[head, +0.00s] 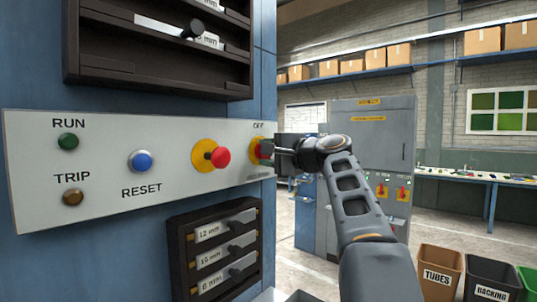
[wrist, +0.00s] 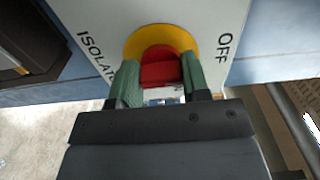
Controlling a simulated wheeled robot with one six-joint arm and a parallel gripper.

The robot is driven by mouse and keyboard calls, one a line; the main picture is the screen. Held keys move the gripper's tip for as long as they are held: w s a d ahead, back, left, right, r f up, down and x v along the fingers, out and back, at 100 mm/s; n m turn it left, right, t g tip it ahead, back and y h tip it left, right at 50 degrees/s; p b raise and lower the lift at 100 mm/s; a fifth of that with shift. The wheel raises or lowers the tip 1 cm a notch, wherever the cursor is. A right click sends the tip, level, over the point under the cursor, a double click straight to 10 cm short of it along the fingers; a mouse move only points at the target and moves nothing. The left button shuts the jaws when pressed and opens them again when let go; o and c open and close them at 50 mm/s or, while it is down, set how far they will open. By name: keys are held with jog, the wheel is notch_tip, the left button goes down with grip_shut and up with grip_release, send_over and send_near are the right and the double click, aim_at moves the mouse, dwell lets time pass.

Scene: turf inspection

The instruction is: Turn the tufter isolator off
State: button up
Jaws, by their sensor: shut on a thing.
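The isolator is a red handle (wrist: 160,70) on a round yellow plate (wrist: 160,38), at the right end of the pale control panel (head: 110,195). In the wrist view, the word OFF is to its right and a partly covered ISOLATOR label to its left. My gripper (wrist: 160,82) has one green-padded finger on each side of the red handle and is shut on it. In the head view, my gripper (head: 266,152) reaches the isolator from the right and hides most of it. I cannot tell exactly which way the handle points.
A red button on a yellow disc (head: 211,156) sits just left of the isolator. A blue RESET button (head: 140,161), green RUN lamp (head: 68,142) and amber TRIP lamp (head: 73,198) are further left. Dark racks stand above and below (head: 176,245). Bins (head: 440,272) stand at lower right.

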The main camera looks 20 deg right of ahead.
dwell(0.3)
jog(key=o, duration=0.9)
jog(key=b+v, duration=0.2)
jog(key=v, duration=1.1)
jog(key=shift+s+d+b, duration=0.2)
jog(key=shift+s+b, duration=0.1)
jog(key=shift+s, duration=0.1)
